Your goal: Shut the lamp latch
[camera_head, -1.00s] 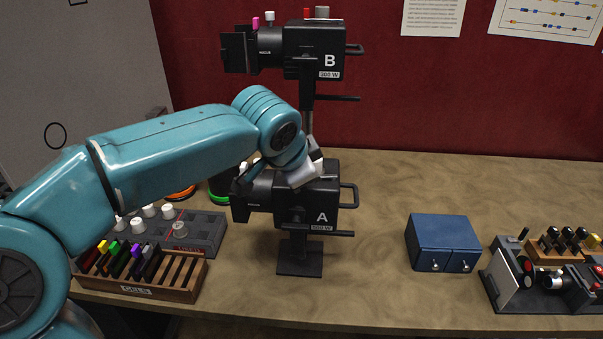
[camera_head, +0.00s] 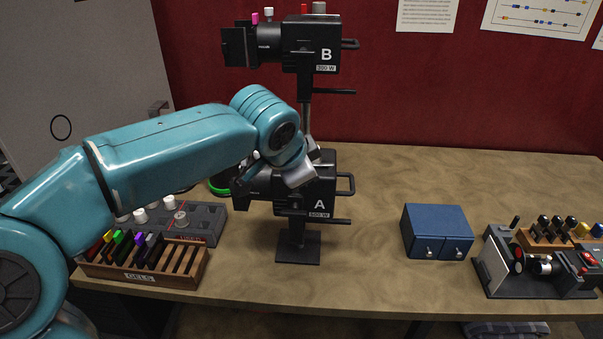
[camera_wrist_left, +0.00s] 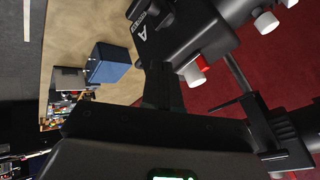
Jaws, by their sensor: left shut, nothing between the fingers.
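Lamp A (camera_head: 319,196) is a black housing low on the pole, with its front pointing left. Lamp B (camera_head: 312,42) is a similar black lamp above it. My left gripper reaches the top of lamp A in the head view, where the wrist hides its fingers and part of the lamp. In the left wrist view the black gripper (camera_wrist_left: 275,135) is shut and empty beside lamp A (camera_wrist_left: 150,35). A red piece (camera_wrist_left: 203,62) and white knobs show on that lamp there. I cannot tell which part is the latch or how it stands. My right gripper is not in view.
A wooden gel rack (camera_head: 150,274) and a knob panel (camera_head: 207,222) stand at the left of the table. A blue two-door box (camera_head: 437,230) stands to the right. The table between lamp A and the blue box is clear.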

